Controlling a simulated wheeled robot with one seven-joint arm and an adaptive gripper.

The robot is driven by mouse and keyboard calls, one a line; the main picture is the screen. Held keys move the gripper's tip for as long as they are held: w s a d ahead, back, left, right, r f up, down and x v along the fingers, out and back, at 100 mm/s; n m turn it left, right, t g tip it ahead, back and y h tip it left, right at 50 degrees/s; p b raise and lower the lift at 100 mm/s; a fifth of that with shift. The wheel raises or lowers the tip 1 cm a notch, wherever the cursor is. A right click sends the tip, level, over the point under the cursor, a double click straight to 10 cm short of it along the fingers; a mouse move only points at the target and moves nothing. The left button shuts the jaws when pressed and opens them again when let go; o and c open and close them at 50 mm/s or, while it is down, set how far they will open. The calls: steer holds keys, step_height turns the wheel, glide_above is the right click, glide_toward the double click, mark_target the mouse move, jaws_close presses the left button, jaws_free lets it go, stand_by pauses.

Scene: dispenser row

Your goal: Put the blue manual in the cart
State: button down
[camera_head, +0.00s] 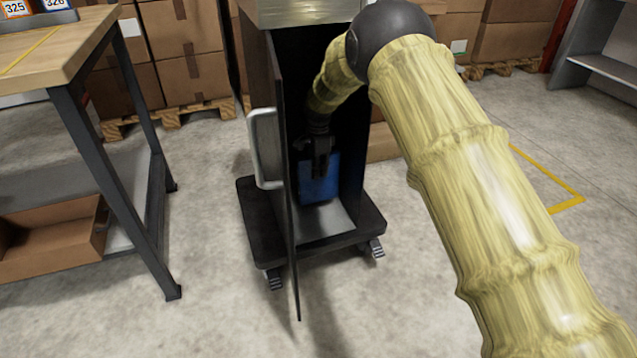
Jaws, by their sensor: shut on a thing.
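The blue manual (319,182) is inside the lower part of the cart (375,222), upright, just above or on the cart's grey floor; I cannot tell whether it touches. My gripper (320,160) reaches into the cart's open front and is shut on the manual's top edge. My arm hides part of the cart's right side and interior.
A wooden-topped workbench (60,52) stands at the left, with an open cardboard box (55,240) on its lower shelf. Stacked cartons (185,45) on pallets line the back. A grey shelf unit (600,65) is at the far right. The floor in front of the cart is clear.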

step_height(320, 180, down, 4)
steer(key=shift+f+b, duration=0.25)
steer(key=shift+b, duration=0.75)
steer(key=c, duration=1.3)
jaws_free()
steer(key=shift+f, duration=0.1)
steer(key=shift+r+p, duration=1.85)
steer(key=shift+r, duration=2.05)
